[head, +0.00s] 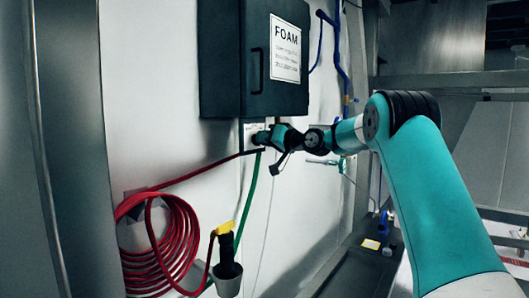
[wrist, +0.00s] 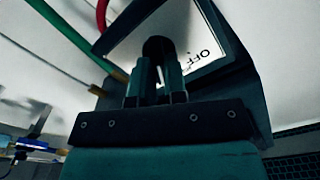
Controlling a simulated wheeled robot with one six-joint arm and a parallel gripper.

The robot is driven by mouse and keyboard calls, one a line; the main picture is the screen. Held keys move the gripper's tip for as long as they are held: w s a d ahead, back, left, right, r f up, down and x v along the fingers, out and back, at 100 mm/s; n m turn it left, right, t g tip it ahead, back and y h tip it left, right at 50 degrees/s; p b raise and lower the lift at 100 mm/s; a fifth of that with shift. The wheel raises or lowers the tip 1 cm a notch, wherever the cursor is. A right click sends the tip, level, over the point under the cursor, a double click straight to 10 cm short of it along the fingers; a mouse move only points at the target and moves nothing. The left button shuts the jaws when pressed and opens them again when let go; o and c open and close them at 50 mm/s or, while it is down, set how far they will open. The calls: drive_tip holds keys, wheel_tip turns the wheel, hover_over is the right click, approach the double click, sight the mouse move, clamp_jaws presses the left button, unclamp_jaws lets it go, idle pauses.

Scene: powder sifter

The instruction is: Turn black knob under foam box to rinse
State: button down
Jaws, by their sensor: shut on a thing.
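The dark foam box (head: 228,62), with a white FOAM sign (head: 285,48), is mounted on the wall in the head view. Just below it is a small pale label plate (head: 248,128) with the black knob (head: 257,138). My gripper (head: 264,138) reaches the knob from the right. In the wrist view, my gripper (wrist: 158,72) has its two fingers closed on the black knob (wrist: 157,46). The plate (wrist: 203,35) behind it shows the letters OFF to the knob's right. I cannot tell which way the knob points, and other markings are hidden.
A red hose (head: 172,240) is coiled on the wall at lower left, and its line runs up to the knob fitting. A green hose (head: 251,190) hangs below. A spray nozzle with yellow top (head: 225,228) sits in a grey holder (head: 227,280). Blue tubing (head: 340,50) runs right of the box.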

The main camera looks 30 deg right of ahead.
drive_tip(key=shift+a+n+b, duration=0.1)
drive_tip(key=shift+n+b, duration=2.6)
drive_tip(key=shift+b, duration=0.55)
drive_tip(key=c, duration=1.2)
unclamp_jaws()
drive_tip(key=shift+s, duration=0.1)
drive_tip(key=shift+o, duration=0.2)
drive_tip(key=b+v, duration=0.6)
drive_tip(key=v, duration=1.1)
drive_tip(key=shift+s, duration=0.15)
